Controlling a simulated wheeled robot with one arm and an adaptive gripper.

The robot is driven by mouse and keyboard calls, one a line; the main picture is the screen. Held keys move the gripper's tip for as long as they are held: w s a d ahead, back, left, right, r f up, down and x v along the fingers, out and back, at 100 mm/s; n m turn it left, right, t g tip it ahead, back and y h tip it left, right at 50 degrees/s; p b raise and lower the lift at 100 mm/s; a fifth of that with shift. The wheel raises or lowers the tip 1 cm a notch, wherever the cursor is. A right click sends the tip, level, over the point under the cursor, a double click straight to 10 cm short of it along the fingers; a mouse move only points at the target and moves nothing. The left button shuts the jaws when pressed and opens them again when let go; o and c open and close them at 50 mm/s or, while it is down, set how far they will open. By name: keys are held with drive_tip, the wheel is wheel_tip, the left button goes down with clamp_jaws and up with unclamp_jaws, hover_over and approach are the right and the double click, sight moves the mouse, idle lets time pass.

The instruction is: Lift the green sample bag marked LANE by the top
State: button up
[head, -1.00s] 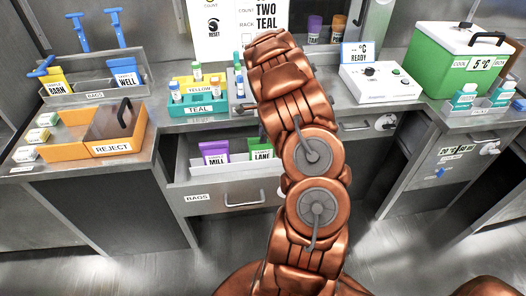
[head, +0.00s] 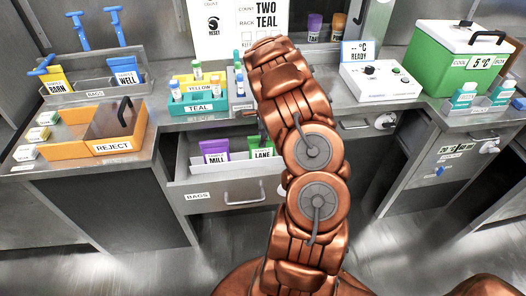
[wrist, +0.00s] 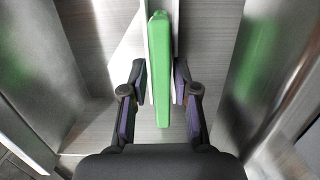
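The green LANE bag (head: 262,153) stands upright in the open drawer, to the right of the purple MILL bag (head: 215,154). In the wrist view the green bag (wrist: 159,60) appears edge-on as a long, narrow green strip. My gripper (wrist: 160,83) is open, with one finger on each side of the green bag. Narrow gaps show between the finger pads and the bag. In the head view my copper arm hides the gripper and the drawer's right part.
The open BAGS drawer (head: 230,197) has metal walls close around the bags. Above it on the counter are a teal rack (head: 198,107) of vials, an orange REJECT tray (head: 112,147), a control box (head: 380,83) and a green cooler (head: 455,60).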

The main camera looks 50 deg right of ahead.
idle(0.3)
clamp_jaws()
idle(0.4)
